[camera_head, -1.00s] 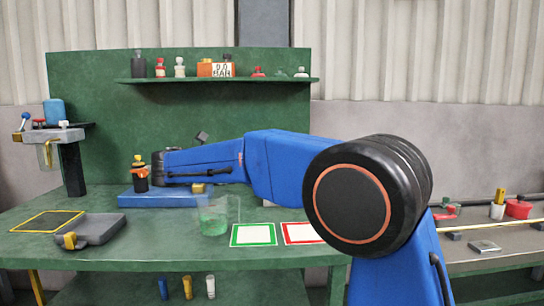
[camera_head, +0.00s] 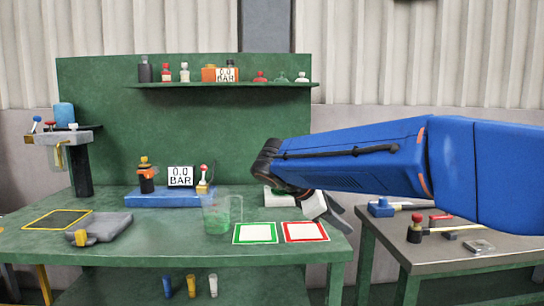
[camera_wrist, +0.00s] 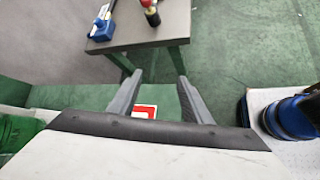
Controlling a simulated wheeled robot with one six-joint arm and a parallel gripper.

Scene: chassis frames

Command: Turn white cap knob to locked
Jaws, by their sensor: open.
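The grey wall bracket (camera_head: 62,137) at the far left of the head view carries several small knobs with coloured caps. A small white cap (camera_head: 72,126) shows at its right end, but I cannot read its setting. My gripper (camera_wrist: 160,76) is open and empty in the wrist view, pointing down past the bench edge toward the floor and side table. In the head view it hangs right of the bench middle, far from the bracket, and my wrist partly hides it.
A clear beaker (camera_head: 216,214), a blue base (camera_head: 160,197) with a 0.0 BAR gauge (camera_head: 181,176), and green (camera_head: 255,233) and red (camera_head: 304,232) framed cards are on the bench. The side table (camera_head: 400,250) holds tools.

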